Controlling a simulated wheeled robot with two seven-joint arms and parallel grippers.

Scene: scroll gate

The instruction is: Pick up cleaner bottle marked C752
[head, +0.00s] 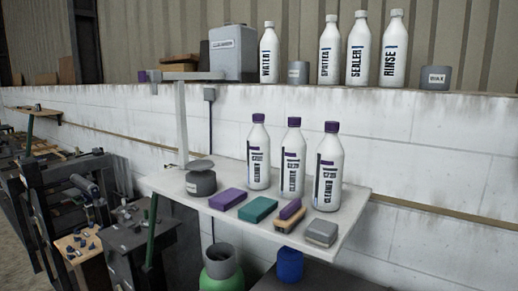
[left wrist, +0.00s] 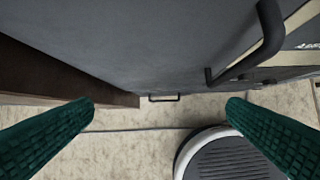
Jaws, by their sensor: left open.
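Three white cleaner bottles with purple caps stand upright in a row on a pale shelf (head: 225,205) in the head view: left bottle (head: 258,160), middle bottle (head: 292,165), right bottle (head: 327,172). Each label reads CLEANER with a small code below; the codes are too small to read surely, so I cannot tell which is C752. My left gripper (left wrist: 162,102) shows in the left wrist view as two green ridged fingers, wide apart, with nothing between them. No bottle shows in that view. My right gripper is not seen.
A dark round container (head: 201,183), purple block (head: 228,199), teal block (head: 257,210), brush (head: 289,215) and grey block (head: 320,232) lie before the bottles. WATER (head: 268,55), SPOTTER, SEALER and RINSE bottles stand on the ledge above. A grey cabinet (left wrist: 150,45) fills the wrist view's top.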

